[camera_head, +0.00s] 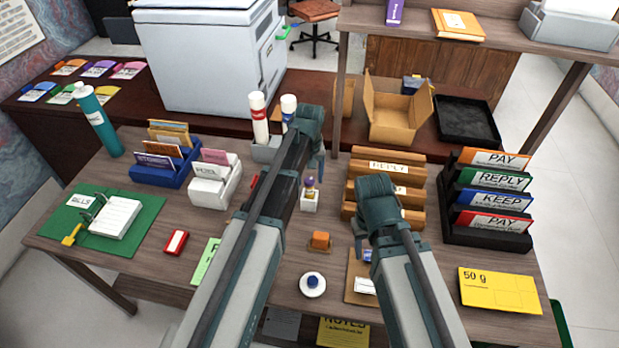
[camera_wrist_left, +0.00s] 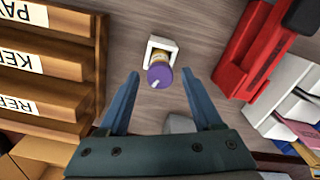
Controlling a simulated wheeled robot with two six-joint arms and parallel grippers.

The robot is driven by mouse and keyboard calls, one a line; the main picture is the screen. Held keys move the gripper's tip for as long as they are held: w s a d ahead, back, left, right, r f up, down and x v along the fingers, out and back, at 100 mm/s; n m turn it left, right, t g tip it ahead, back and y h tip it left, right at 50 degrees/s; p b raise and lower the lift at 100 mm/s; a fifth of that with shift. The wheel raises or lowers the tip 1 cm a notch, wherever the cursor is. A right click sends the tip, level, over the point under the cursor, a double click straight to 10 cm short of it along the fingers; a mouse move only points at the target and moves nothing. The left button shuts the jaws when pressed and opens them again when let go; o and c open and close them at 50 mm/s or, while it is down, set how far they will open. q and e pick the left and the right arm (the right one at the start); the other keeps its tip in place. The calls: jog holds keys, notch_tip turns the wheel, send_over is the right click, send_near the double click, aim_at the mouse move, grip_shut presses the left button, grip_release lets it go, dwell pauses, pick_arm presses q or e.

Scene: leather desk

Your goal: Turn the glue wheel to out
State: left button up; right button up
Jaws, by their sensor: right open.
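The glue stick (camera_head: 309,193) stands upright in a small white holder (camera_head: 310,204) on the desk. In the left wrist view its purple wheel (camera_wrist_left: 161,76), with a white pointer mark, faces the camera, and the white holder (camera_wrist_left: 152,44) shows behind it. My left gripper (camera_head: 317,165) is just behind the glue in the head view, pointing down. In the left wrist view its two open fingers (camera_wrist_left: 159,73) lie on either side of the wheel, apart from it; their height above it is unclear. My right gripper (camera_head: 362,243) is open above the desk, right of the glue.
A wooden letter sorter (camera_head: 385,187) is close on the right, and a white file box (camera_head: 214,180) is on the left. A red stapler (camera_wrist_left: 250,45) is near the left gripper. An orange block (camera_head: 320,240) and a round white item (camera_head: 312,285) lie in front.

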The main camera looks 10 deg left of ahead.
aim_at(309, 180)
pick_arm(q)
grip_shut()
jog(key=shift+n, duration=1.9)
jog(key=shift+o, duration=0.9)
grip_release()
jog(key=shift+r, duration=0.15)
notch_tip(309, 180, up, 14)
jog(key=p, duration=1.4)
jog(key=shift+f, duration=0.25)
